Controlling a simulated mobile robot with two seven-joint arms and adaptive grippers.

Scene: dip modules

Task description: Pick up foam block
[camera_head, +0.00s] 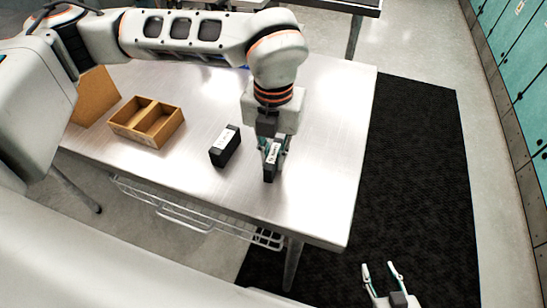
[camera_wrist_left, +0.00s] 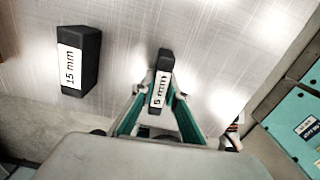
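Two black blocks with white labels are on the metal table (camera_head: 325,110). One, marked "15 mm" (camera_head: 225,147), stands to the left and is apart from my gripper; it also shows in the left wrist view (camera_wrist_left: 76,62). The narrower block (camera_head: 271,172) has a label I read as about "6 mm" (camera_wrist_left: 161,82). My left gripper (camera_head: 272,150) points down with its teal fingers (camera_wrist_left: 163,92) on either side of this narrower block. I cannot tell whether they press on it, or whether it is lifted. My right gripper (camera_head: 382,266) is open and empty, off the table's front right.
A brown tray with two compartments (camera_head: 125,128) sits on the left of the table, with a tan board (camera_head: 94,98) beside it. The table's right part is clear. A dark mat (camera_head: 415,150) lies on the floor, and teal cabinets (camera_head: 522,45) stand at the right.

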